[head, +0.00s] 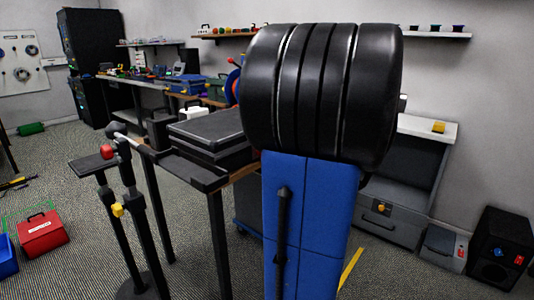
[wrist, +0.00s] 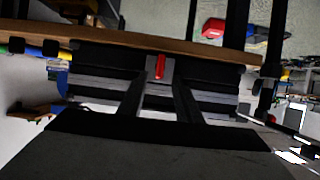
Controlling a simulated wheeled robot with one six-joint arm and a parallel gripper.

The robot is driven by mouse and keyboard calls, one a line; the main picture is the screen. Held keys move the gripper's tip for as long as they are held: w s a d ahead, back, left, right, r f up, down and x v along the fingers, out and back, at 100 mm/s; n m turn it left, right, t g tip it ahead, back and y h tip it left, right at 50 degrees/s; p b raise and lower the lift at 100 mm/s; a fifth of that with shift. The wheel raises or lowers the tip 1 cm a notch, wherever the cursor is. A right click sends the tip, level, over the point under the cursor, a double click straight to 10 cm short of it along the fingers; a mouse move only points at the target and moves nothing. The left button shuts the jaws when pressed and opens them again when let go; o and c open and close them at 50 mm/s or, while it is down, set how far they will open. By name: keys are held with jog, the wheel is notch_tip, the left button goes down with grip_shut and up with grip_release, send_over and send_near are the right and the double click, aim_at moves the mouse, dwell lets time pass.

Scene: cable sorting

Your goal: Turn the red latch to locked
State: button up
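The red latch (wrist: 160,67) shows in the wrist view as a small upright red bar on a grey plate, on the front of a dark case (wrist: 100,58). My gripper (wrist: 160,84) has its two dark fingers spread, with a gap between them. The latch lies in line with that gap, just past the fingertips; I cannot tell whether they touch. In the head view a black case (head: 207,132) sits on a table. My arm blocks much of that view, and neither the gripper nor the latch shows there.
A wooden table edge (wrist: 215,50) runs beside the case in the wrist view. In the head view a stand with a red knob (head: 107,152) is left of the table. A red toolbox (head: 43,234) lies on the floor. Open carpet is at lower left.

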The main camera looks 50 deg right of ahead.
jog(key=x, duration=0.6)
jog(key=shift+w, duration=0.15)
jog(key=shift+c, duration=0.3)
grip_shut()
